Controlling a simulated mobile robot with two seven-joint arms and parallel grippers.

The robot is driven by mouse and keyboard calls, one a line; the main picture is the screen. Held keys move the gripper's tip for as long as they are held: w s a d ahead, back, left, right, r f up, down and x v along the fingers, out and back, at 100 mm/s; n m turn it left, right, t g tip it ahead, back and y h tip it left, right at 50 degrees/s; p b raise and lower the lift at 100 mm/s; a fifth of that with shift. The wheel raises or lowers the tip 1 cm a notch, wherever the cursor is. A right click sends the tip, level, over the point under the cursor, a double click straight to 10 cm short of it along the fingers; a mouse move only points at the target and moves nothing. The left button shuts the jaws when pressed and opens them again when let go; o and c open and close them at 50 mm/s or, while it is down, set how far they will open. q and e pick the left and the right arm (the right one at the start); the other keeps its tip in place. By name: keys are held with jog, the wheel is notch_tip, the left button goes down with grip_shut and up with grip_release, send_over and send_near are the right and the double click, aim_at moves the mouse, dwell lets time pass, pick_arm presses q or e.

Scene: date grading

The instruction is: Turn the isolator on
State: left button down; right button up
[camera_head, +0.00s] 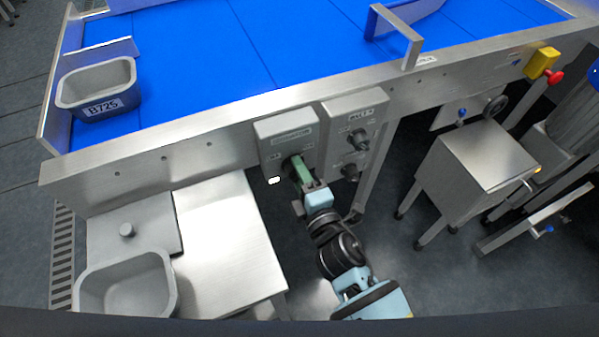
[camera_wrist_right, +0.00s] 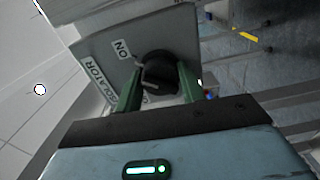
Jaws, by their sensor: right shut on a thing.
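The isolator (camera_head: 287,132) is a grey box on the front rail of the blue belt table. Its black rotary knob (camera_wrist_right: 160,74) shows in the right wrist view, with an "ON" label (camera_wrist_right: 122,49) beside it and the "ISOLATOR" label partly hidden by a finger. My right gripper (camera_head: 297,168) reaches up to the box from below. In the right wrist view its two green fingers (camera_wrist_right: 158,88) are shut on the knob, one on each side. I cannot tell for certain which position the knob is set to. My left gripper is not in view.
A second grey control box (camera_head: 357,112) with two black knobs adjoins the isolator on the right. A grey crate marked B725 (camera_head: 98,75) is on the table's left end. A steel bench (camera_head: 225,240) and grey tub (camera_head: 125,262) stand lower left. A steel cabinet (camera_head: 485,153) stands right.

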jog(key=shift+m, duration=1)
jog(key=o, duration=1)
jog(key=shift+v, duration=3.95)
